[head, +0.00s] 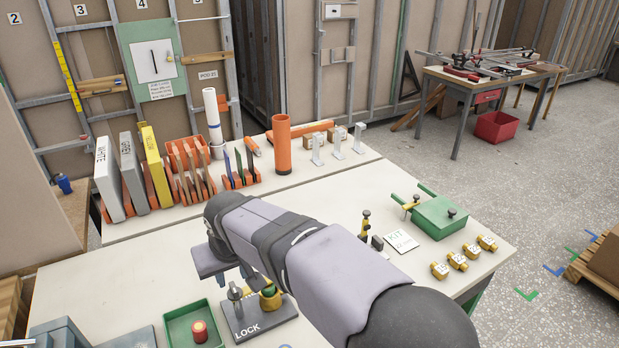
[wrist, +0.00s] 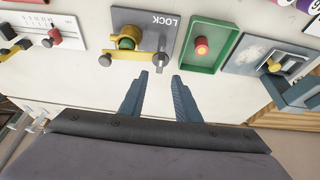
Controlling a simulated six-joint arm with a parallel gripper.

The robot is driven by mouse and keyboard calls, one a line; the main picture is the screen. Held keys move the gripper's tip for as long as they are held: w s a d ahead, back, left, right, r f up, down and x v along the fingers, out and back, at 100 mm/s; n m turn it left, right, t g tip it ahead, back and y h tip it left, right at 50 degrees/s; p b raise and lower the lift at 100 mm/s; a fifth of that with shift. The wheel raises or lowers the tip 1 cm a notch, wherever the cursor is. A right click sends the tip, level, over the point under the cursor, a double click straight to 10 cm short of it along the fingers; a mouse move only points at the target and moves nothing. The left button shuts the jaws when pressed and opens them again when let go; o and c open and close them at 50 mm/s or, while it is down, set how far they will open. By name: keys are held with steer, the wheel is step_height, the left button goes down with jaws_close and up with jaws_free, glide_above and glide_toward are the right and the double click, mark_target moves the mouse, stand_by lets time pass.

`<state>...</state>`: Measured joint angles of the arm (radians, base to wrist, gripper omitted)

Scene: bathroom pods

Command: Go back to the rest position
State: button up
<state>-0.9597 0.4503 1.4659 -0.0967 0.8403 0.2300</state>
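My gripper (wrist: 160,75) shows in the wrist view with its two blue-grey fingers apart and nothing between them. It is above the pale worktop (wrist: 90,100), close to the grey plate marked LOCK (wrist: 183,30) and the green tray (wrist: 237,47) with a red round piece (wrist: 202,46) in it. In the head view my arm reaches across the table from the lower right, and its end is above and behind the LOCK plate (head: 280,318).
Upright panels (head: 107,180) and orange racks (head: 190,165) stand behind my arm, with an orange tube (head: 282,145) to their right. A green box (head: 440,217), a KIT card (head: 400,242) and several yellow pieces (head: 440,270) lie to the right. The worktop's middle is fairly clear.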

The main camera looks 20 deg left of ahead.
steer(key=s+d+f+g+h, duration=0.1)
steer(key=s+d+f, duration=0.2)
steer(key=d+f, duration=0.1)
steer(key=s+d+f+n+g+h, duration=0.1)
steer(key=s+d+f, duration=0.2)
steer(key=d+f, duration=0.1)
steer(key=s+d+f+h, duration=0.1)
steer(key=s+d+f, duration=0.1)
steer(key=d+f, duration=0.2)
steer(key=shift+s+d+f+n+g, duration=0.15)
steer(key=shift+s+d+n+g, duration=0.2)
steer(key=shift+d, duration=0.4)
steer(key=s+d+f+m+g, duration=0.1)
steer(key=s+d+m, duration=0.2)
steer(key=d, duration=0.9)
steer(key=s+d+m+g, duration=0.1)
steer(key=s+d+m, duration=0.2)
steer(key=d, duration=0.8)
steer(key=w+d+r+m, duration=0.1)
steer(key=d+m, duration=0.1)
steer(key=d, duration=0.2)
steer(key=w+d+r+m+t, duration=0.1)
steer(key=w+d+m, duration=0.1)
steer(key=d, duration=0.1)
steer(key=shift+w+d+r+m, duration=0.25)
steer(key=shift+d+m, duration=0.1)
steer(key=shift+d, duration=0.05)
